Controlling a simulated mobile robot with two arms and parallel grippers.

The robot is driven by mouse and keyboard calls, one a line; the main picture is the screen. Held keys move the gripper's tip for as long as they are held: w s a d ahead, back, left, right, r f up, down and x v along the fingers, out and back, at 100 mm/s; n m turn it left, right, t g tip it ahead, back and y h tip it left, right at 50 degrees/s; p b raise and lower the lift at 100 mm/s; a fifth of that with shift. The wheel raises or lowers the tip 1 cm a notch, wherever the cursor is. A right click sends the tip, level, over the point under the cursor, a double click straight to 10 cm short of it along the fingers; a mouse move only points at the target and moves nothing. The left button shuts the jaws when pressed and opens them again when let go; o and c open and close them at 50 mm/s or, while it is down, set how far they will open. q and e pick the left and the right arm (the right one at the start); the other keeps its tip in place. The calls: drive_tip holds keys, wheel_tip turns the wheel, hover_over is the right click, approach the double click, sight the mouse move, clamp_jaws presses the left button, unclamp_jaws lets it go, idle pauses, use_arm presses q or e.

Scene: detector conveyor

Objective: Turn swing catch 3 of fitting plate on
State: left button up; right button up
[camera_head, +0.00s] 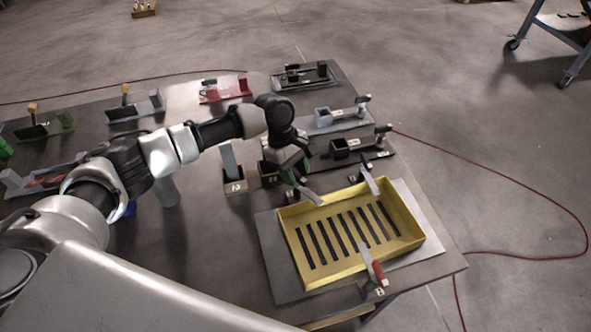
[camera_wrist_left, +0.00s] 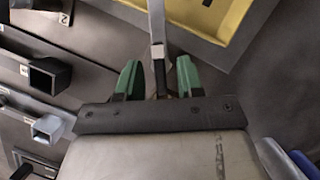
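The fitting plate (camera_head: 278,262) is a grey slab bearing a shallow yellow tray (camera_head: 415,242) with dark slots. Several swing catches stand around the tray: a grey-armed one (camera_head: 308,194) at its back left corner, another (camera_head: 369,179) at the back right, and a red one (camera_head: 377,272) at the front. I cannot read which is number 3. My left gripper (camera_head: 293,179) is at the back left catch. In the left wrist view its green fingers (camera_wrist_left: 158,80) are open on either side of that catch's dark post, with a light bar (camera_wrist_left: 156,22) extending beyond. My right gripper is not in view.
Small socket boxes (camera_head: 341,150) on dark plates lie behind the tray; one also shows in the left wrist view (camera_wrist_left: 48,76). A box with an upright grey piece (camera_head: 234,185) stands left of my gripper. A red cable (camera_head: 500,173) runs across the floor.

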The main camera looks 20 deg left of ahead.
use_arm(q)
drive_tip(key=shift+f, duration=0.15)
clamp_jaws()
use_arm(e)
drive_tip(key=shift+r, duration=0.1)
